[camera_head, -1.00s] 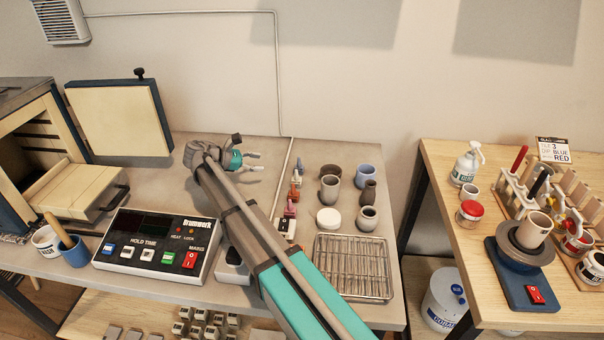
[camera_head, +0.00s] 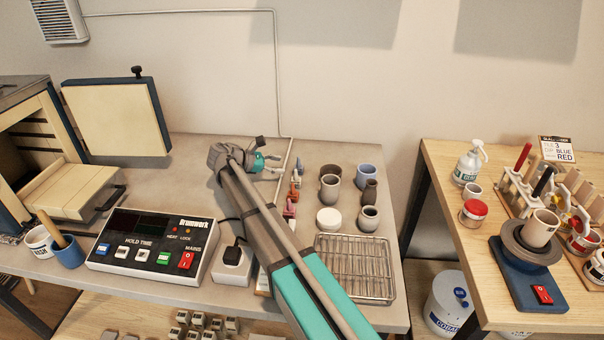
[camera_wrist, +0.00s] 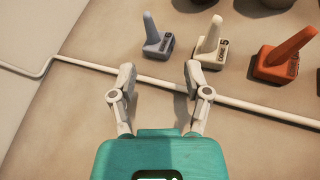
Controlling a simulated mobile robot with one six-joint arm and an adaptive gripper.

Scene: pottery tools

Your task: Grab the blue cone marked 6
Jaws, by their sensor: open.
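In the wrist view a blue-grey cone (camera_wrist: 152,30) stands on a small marked base, just beyond and between my fingertips. A cream cone (camera_wrist: 212,36) stands to its right, and an orange cone (camera_wrist: 290,50) further right.
A white conduit (camera_wrist: 235,100) runs past my fingertips in the wrist view. Several pots (camera_head: 330,188) and a wire rack (camera_head: 354,266) lie right of the cones. A control box (camera_head: 150,246) stands to the left. Bare tabletop (camera_head: 180,170) lies left of my gripper.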

